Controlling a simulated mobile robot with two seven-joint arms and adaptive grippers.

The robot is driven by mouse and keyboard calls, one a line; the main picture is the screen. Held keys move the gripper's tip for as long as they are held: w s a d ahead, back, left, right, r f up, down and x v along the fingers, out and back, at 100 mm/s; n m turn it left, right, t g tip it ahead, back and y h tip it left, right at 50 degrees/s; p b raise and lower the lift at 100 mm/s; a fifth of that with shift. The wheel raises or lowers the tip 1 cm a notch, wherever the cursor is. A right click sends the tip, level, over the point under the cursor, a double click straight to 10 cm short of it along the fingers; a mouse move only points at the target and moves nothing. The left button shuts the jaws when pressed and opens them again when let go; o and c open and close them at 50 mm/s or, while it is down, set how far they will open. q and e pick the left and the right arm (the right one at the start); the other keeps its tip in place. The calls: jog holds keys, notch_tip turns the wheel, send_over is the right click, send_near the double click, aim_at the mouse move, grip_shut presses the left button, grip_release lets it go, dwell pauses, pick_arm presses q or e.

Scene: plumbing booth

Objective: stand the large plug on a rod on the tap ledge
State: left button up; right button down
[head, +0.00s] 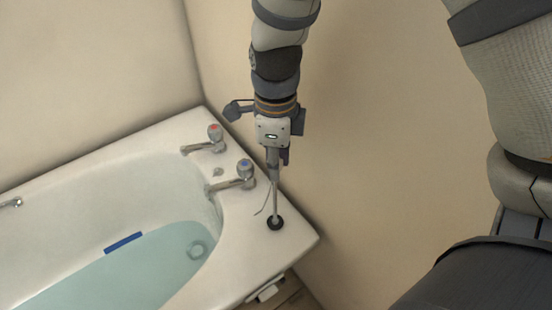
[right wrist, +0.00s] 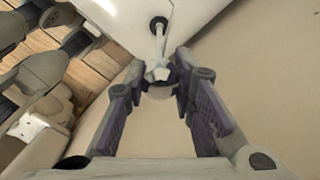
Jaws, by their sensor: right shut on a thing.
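The large plug is a black disc (head: 275,223) at the foot of a pale upright rod (head: 275,195). It is over the white tap ledge (head: 296,235), near its corner and right of the taps; I cannot tell whether it rests on the ledge or sits just above. My right gripper (head: 277,158) points down and is shut on the top of the rod. The right wrist view shows its fingertips (right wrist: 169,73) at the rod's end, with the plug (right wrist: 158,24) beyond. My left gripper is not in view.
A blue-marked tap (head: 244,176) and a red-marked tap (head: 214,140) stand left of the rod. A thin curved line hangs beside the rod. The bath (head: 150,240) holds water and a blue bar (head: 123,243). The wall (head: 350,150) is close on the right.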

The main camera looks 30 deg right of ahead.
dwell(0.3)
jog(key=c, duration=1.3)
grip_release()
